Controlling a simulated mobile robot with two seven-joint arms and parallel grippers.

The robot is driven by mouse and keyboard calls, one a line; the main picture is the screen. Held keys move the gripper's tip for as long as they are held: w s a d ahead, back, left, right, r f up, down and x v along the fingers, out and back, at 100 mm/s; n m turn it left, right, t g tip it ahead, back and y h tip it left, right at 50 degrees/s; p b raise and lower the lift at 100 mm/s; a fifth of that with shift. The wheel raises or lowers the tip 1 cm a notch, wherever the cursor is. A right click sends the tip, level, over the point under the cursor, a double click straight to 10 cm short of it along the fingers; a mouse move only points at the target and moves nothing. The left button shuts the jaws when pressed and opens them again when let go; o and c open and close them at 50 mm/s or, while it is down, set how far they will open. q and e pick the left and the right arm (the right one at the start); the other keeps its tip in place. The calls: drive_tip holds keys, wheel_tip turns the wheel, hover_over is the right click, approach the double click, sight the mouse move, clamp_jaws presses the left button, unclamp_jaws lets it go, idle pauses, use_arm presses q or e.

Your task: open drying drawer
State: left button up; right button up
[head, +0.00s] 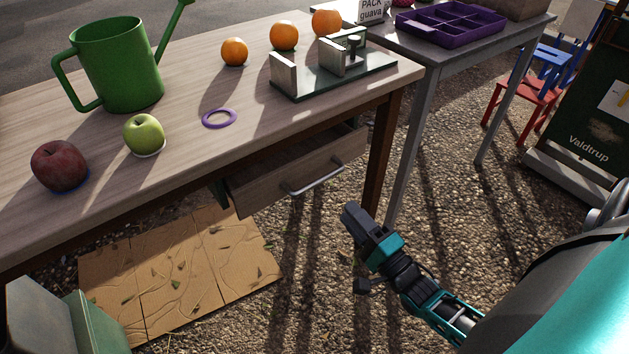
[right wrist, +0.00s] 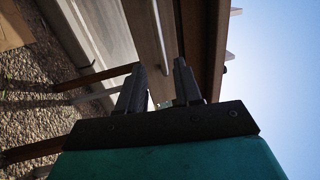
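The drawer (head: 265,183) is a wooden box front with a metal bar handle (head: 314,177), under the wooden table's front right part. A dark gap shows above its front; I cannot tell how far out it stands. My right gripper (head: 352,212) is in front of the drawer, right of and below the handle in the head view, apart from it. In the right wrist view, the two fingers of my right gripper (right wrist: 160,78) are spread with nothing held. The handle (right wrist: 158,38) lies beyond them, roughly in line with the gap. My left gripper is not in view.
The wooden table (head: 190,170) holds a green watering can (head: 118,65), apples, oranges, a purple ring (head: 219,118) and a metal fixture (head: 335,65). A table leg (head: 378,160) stands right of the drawer. Cardboard (head: 185,270) lies on the gravel.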

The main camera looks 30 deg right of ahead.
sight(321, 178)
drive_tip(key=b+x, duration=0.2)
drive_tip(key=x, duration=0.9)
drive_tip(key=shift+w+a, duration=0.1)
drive_tip(key=shift+w, duration=0.05)
clamp_jaws()
